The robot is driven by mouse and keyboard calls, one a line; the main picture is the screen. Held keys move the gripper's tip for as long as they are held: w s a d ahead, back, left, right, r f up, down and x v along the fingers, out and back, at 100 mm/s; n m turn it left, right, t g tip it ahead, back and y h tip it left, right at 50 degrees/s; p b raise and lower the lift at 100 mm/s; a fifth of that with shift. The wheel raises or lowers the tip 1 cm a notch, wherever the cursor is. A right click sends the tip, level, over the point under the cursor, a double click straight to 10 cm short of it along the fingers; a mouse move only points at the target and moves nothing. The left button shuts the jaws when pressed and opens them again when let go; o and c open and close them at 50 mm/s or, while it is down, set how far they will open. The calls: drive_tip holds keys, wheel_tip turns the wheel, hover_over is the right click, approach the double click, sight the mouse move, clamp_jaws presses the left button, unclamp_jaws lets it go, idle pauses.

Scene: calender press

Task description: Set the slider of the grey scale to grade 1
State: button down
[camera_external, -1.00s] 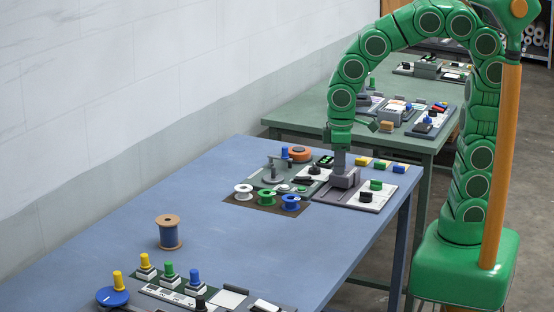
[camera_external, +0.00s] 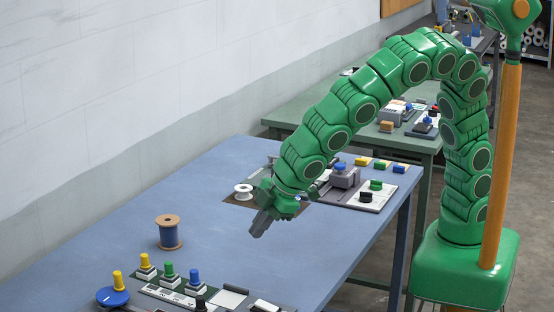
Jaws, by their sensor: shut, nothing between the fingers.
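My gripper (camera_external: 260,228) is shut and empty. It hangs above the middle of the blue table, pointing down to the left, apart from the things on it. At the front edge lies a panel with a pale marked strip (camera_external: 165,293) and a black knob (camera_external: 200,303) at its right end. This may be the grey scale with its slider, but I cannot read any grades, and the picture's lower edge cuts the panel off. My arm hides part of the far panel on the same table.
A spool of dark blue thread (camera_external: 169,233) stands upright left of my gripper. Yellow (camera_external: 145,262), green (camera_external: 168,271) and blue (camera_external: 195,279) knobs line the front panel. A blue disc (camera_external: 112,297) with a yellow handle is at left. The table's middle is clear.

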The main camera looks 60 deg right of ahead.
drive_tip(key=s+a+f+n+y, duration=0.2)
drive_tip(key=s+a, duration=0.5)
drive_tip(key=a, duration=0.6)
drive_tip(key=shift+a+f+n, duration=0.15)
drive_tip(key=shift+a+n, duration=0.15)
drive_tip(key=shift+n, duration=0.5)
drive_tip(key=shift+w, duration=0.1)
drive_tip(key=x, duration=0.9)
drive_tip(key=shift+w+a+f, duration=0.25)
drive_tip(key=shift+w, duration=0.05)
drive_tip(key=shift+w+f, duration=0.1)
drive_tip(key=shift+w, duration=1.95)
drive_tip(key=w, duration=1.6)
drive_tip(key=shift+w, duration=0.3)
